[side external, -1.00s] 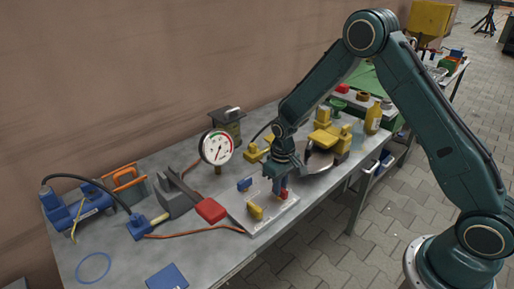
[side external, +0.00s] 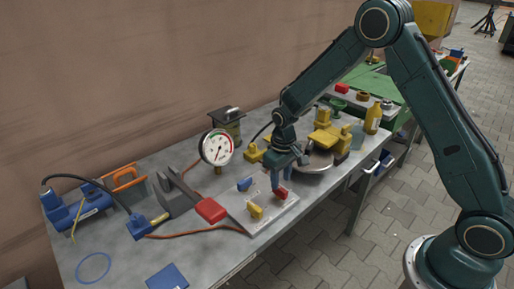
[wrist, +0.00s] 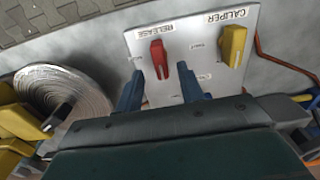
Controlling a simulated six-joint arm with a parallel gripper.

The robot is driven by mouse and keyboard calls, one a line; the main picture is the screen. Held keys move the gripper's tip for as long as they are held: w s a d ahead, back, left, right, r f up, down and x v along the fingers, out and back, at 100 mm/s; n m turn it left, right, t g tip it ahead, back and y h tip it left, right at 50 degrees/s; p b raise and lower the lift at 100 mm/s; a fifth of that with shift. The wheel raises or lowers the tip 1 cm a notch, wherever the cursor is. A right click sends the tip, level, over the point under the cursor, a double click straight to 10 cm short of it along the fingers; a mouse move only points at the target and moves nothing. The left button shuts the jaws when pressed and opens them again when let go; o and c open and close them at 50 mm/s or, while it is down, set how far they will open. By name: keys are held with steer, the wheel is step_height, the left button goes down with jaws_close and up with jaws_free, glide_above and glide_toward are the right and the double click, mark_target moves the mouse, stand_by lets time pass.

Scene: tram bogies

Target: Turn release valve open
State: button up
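The release valve's red handle (side external: 281,193) is on a pale panel (side external: 262,222) on the bench. In the wrist view the red handle (wrist: 160,59) lies beside the upside-down RELEASE label, slightly slanted. My gripper (side external: 281,184) is just above and behind the red handle in the side view. In the wrist view its two blue fingers (wrist: 160,85) are apart, with the handle's near end in line with the gap between them. Nothing is gripped. Whether a finger touches the handle cannot be told.
A yellow CALIPER handle (wrist: 235,45) is beside the red one. A blue handle (side external: 245,184) is also on the panel. A pressure gauge (side external: 217,147) stands behind. A round metal disc (side external: 318,164) lies close by my gripper.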

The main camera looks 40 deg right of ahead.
mark_target(280, 188)
step_height(280, 188, up, 11)
steer(key=shift+f, duration=0.2)
stand_by(0.5)
steer(key=s+r+t, duration=0.3)
steer(key=s+r, duration=0.9)
steer(key=r, duration=0.2)
steer(key=s+r+t, duration=0.2)
steer(key=s, duration=1.3)
steer(key=shift+s+a+r+t, duration=0.25)
steer(key=shift+s+r+t, duration=0.05)
steer(key=shift+s+r, duration=0.05)
steer(key=shift+o, duration=0.2)
steer(key=shift+w, duration=0.15)
